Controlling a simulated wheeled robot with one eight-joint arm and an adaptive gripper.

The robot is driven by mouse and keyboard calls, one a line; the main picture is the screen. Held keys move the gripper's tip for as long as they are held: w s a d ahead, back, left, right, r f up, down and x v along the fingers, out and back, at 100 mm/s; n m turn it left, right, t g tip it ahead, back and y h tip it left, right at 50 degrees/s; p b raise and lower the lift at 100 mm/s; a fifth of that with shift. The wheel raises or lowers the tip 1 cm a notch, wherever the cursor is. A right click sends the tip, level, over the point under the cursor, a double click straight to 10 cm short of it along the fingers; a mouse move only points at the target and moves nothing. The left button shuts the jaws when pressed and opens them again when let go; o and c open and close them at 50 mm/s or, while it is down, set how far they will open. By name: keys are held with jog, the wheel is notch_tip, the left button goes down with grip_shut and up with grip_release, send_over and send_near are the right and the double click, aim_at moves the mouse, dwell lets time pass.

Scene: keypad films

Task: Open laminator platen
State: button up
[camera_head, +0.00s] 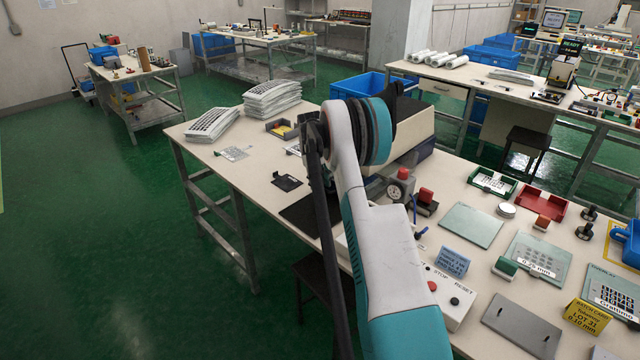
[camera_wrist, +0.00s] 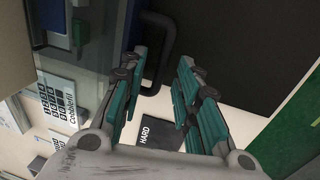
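The laminator appears to be the beige, dark-topped machine (camera_head: 412,122) on the near bench, partly hidden behind my arm in the head view. In the wrist view, a large dark panel (camera_wrist: 245,45), possibly its platen, fills the upper right. A black loop handle (camera_wrist: 172,30) stands at its left edge. My gripper (camera_wrist: 160,60) is open, with its teal fingers on either side of the handle's lower part. I see nothing held; contact with the handle cannot be told. In the head view my arm hides most of the gripper.
A black card marked HARD (camera_wrist: 160,140) lies on the bench below the fingers. Paper stacks (camera_head: 272,98) stand at the bench's far left. A gauge (camera_head: 395,191), a button box (camera_head: 447,298) and glass plates (camera_head: 471,225) crowd the right. Green floor at left is open.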

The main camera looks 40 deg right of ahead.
grip_shut()
jog(key=s+a, duration=0.2)
jog(key=a, duration=2.2)
jog(key=shift+p, duration=0.35)
grip_release()
notch_tip(320, 180, up, 12)
jog(key=a, duration=0.2)
jog(key=shift+a+f, duration=0.1)
